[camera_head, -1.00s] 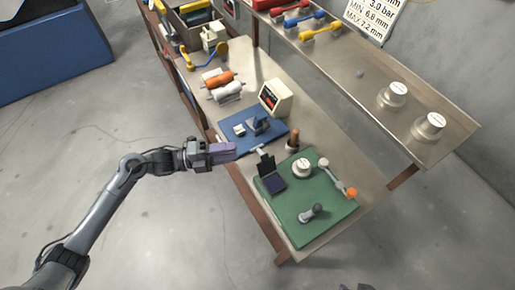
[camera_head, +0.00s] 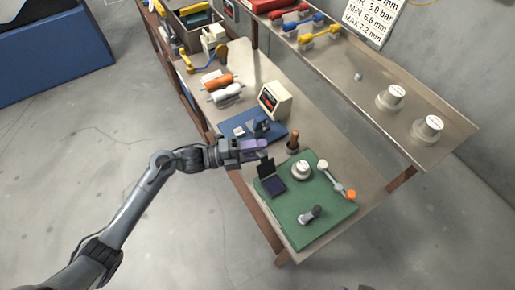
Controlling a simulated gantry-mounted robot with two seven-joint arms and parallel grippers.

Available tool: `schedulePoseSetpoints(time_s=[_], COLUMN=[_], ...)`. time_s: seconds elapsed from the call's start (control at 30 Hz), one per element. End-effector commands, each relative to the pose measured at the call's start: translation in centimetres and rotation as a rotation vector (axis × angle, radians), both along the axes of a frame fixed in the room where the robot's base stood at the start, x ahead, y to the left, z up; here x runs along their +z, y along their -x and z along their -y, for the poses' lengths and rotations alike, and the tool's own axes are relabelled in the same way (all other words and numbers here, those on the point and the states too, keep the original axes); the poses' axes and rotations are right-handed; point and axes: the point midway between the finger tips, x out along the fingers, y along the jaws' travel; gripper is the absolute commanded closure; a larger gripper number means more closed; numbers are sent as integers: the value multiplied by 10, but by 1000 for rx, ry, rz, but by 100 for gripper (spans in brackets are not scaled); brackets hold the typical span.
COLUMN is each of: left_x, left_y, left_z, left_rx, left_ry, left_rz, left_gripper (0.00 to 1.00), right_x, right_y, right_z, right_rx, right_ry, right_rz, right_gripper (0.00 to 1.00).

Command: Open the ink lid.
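The ink pad (camera_head: 274,186) is a small dark blue-black box on the green mat (camera_head: 312,225). Its dark ink lid (camera_head: 266,169) stands raised at the pad's far left edge, so the dark pad surface shows. My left gripper (camera_head: 262,148), with purple-grey fingers, reaches in from the left just behind the raised lid, over the front edge of the blue mat. Whether it touches the lid, and whether its fingers are open or shut, I cannot tell. My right gripper is not in view.
On the green mat are a white-topped round weight (camera_head: 301,170), an orange-ended tool (camera_head: 340,181) and a grey-handled stamp (camera_head: 311,215). A brown-handled tool (camera_head: 293,143) stands beside the mat. A blue mat (camera_head: 277,130) and a display box (camera_head: 272,99) lie behind. A raised shelf (camera_head: 365,97) runs along the right.

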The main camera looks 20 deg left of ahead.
Motion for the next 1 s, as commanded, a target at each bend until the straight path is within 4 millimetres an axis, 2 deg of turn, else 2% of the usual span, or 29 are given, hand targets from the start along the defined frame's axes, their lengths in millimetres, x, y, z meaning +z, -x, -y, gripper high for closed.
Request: schedulePoseSetpoints(time_s=[0.03, 0.2, 0.27, 0.57, 0.83, 1.0], left_x=[0, 0, -1, -1, 10, 12], left_y=[0, 0, 0, 1, 8, 9], left_z=[0, 0, 0, 0, 9, 11], left_rx=[0, 0, 0, 0, -2, 0], left_ry=[0, -1, -1, -11, -178, -201], left_rz=[0, 0, 0, 3, 124, 143], left_gripper=[67, 93, 100, 100, 100, 100], right_x=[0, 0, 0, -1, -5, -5], right_y=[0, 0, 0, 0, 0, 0], right_z=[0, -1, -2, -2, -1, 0], right_rx=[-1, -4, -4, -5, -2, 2], right_ry=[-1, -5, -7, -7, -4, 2], right_rz=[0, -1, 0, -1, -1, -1], right_gripper=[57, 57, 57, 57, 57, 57])
